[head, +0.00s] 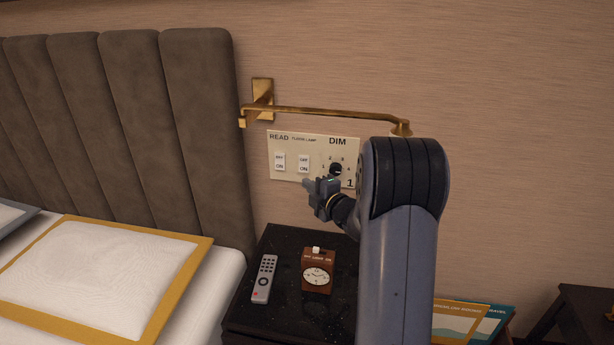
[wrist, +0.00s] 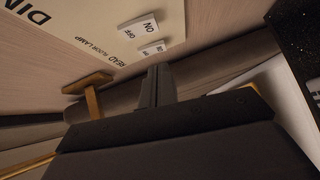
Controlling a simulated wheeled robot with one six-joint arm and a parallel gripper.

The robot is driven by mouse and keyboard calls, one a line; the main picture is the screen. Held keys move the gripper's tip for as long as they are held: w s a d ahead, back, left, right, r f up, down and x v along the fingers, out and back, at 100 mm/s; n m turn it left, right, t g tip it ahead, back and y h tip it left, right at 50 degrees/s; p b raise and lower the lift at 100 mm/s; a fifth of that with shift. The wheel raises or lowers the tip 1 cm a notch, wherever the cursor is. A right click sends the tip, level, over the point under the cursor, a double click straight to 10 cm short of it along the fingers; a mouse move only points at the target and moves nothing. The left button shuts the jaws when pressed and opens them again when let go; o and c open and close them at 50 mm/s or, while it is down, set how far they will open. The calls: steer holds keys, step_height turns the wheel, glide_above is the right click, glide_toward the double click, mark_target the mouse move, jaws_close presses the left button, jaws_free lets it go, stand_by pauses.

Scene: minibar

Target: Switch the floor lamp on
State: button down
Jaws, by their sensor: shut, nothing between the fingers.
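A cream switch panel (head: 318,143) is on the wall above the nightstand. Under FLOOR LAMP is a white rocker switch (head: 304,164) marked OFF above and ON below; it also shows in the wrist view (wrist: 140,28). Left of it is the READ switch (head: 280,162), also in the wrist view (wrist: 153,48). My gripper (head: 307,183) is shut and empty, its tips just below the floor lamp switch. In the wrist view the fingers (wrist: 160,72) are together near both switches. I cannot tell whether they touch the panel or how the rockers are set. No floor lamp is in view.
A black DIM knob (head: 336,169) is on the panel's right, close to my gripper. A brass wall lamp arm (head: 330,112) runs above. The padded headboard (head: 205,120) stands left.

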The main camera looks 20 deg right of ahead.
mark_target(300, 171)
steer(key=shift+w+d+f, duration=0.1)
steer(key=shift+w+d, duration=0.2)
steer(key=shift+w, duration=0.75)
steer(key=shift+w+d+f, duration=0.15)
steer(key=shift+w+d, duration=0.1)
steer(key=shift+w, duration=0.75)
steer(key=shift+w+d+f, duration=0.1)
steer(key=shift+w+d, duration=0.2)
steer(key=shift+w, duration=0.75)
steer(key=shift+f, duration=0.15)
